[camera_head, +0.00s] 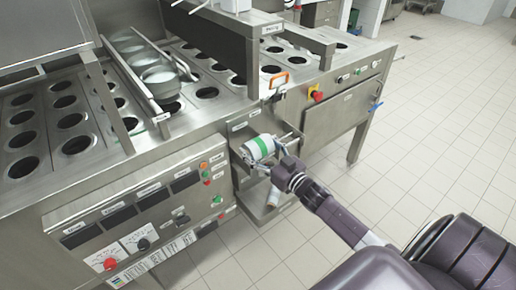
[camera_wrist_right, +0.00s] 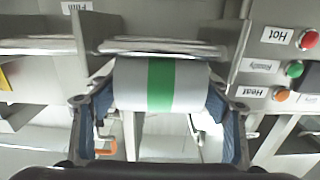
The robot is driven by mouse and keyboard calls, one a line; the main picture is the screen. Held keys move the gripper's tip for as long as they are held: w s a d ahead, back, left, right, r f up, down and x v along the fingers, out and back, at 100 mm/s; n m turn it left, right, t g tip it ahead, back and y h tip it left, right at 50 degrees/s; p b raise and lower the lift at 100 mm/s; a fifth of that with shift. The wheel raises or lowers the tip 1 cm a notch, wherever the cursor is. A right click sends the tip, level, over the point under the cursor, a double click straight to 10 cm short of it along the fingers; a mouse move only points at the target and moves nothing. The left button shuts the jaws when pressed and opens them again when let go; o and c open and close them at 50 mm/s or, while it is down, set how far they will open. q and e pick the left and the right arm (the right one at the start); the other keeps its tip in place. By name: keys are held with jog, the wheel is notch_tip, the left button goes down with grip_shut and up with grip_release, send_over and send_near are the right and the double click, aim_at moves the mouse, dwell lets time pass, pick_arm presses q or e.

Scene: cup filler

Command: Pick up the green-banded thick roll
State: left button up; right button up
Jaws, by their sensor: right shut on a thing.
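The green-banded thick roll (camera_head: 259,148) is white with a green band around its middle. In the head view it sits at the film holder on the front of the machine. In the right wrist view the roll (camera_wrist_right: 160,85) lies across between the two fingers of my right gripper (camera_wrist_right: 160,110), which is shut on it from both ends. The right gripper (camera_head: 272,152) also shows in the head view, reaching in from the lower right. My left gripper is in neither view.
The steel cup filler (camera_head: 190,118) with rows of round holes fills the left and back. Its control panel (camera_head: 140,215) with knobs and buttons is left of the roll. Tiled floor (camera_head: 430,130) is clear at right.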

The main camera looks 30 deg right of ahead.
jog(key=shift+c, duration=1.3)
jog(key=shift+r, duration=0.1)
